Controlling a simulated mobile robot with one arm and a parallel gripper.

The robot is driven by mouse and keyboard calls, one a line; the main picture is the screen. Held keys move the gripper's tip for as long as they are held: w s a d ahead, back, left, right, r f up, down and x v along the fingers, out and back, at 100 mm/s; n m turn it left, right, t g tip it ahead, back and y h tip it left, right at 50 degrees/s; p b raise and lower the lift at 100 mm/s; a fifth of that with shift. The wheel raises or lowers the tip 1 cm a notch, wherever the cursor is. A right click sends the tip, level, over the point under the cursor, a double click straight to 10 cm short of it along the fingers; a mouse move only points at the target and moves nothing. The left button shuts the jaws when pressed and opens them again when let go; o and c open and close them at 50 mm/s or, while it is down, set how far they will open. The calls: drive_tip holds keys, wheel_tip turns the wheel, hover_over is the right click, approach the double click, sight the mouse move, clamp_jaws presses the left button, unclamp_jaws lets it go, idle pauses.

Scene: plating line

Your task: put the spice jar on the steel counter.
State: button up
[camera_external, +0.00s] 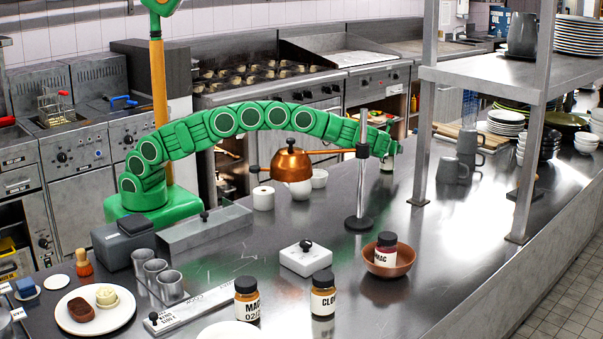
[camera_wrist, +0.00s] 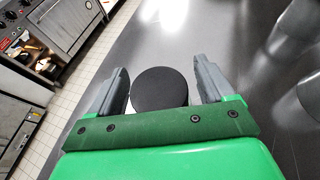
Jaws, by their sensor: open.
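A spice jar (camera_external: 387,164) with a pale label appears to stand upright on the steel counter (camera_external: 450,235), at the far end of my green arm. Its round black lid (camera_wrist: 159,90) shows from above in the wrist view, between my two grey fingers. My gripper (camera_external: 391,149) is open around the jar, and it also shows in the wrist view (camera_wrist: 160,76). A gap shows on the lid's right; the left finger is very close to it. Other labelled jars are a MAC jar (camera_external: 247,299), a CLO jar (camera_external: 322,295) and one (camera_external: 386,250) inside a brown bowl (camera_external: 391,268).
A shelf post (camera_external: 424,140) and grey mugs (camera_external: 451,171) stand to the right. A white block (camera_external: 306,260) sits mid-counter. Bare counter lies right of the bowl.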

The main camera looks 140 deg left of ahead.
drive_tip(key=v, duration=1.2)
